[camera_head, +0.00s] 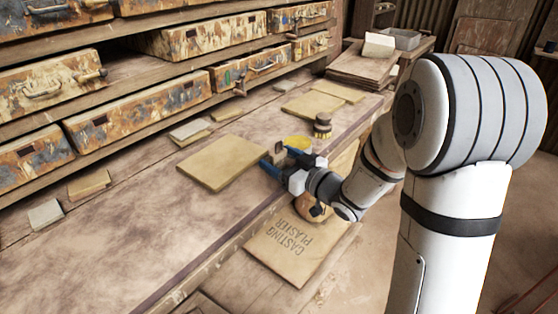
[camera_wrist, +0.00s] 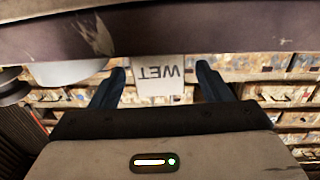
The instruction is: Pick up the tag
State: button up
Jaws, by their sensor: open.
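The tag (camera_wrist: 158,88) is a pale card reading "WET", upside down in the wrist view. It shows between the two dark fingers of my gripper (camera_wrist: 161,76), below the dark band in the picture, with a gap on each side. In the head view my gripper (camera_head: 283,160) is at the bench's front edge, its blue fingers apart. The tag is hard to make out there, partly hidden by the fingers. I cannot tell how deep it sits between them.
A tan board (camera_head: 222,162) lies on the bench (camera_head: 130,225) left of my gripper. A yellow round thing (camera_head: 298,141) and a dark, stacked round object (camera_head: 322,126) are just behind. A casting plaster bag (camera_head: 297,245) lies below the edge. Drawers (camera_head: 135,112) line the back.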

jog(key=shift+w+a, duration=0.35)
jog(key=c, duration=1.1)
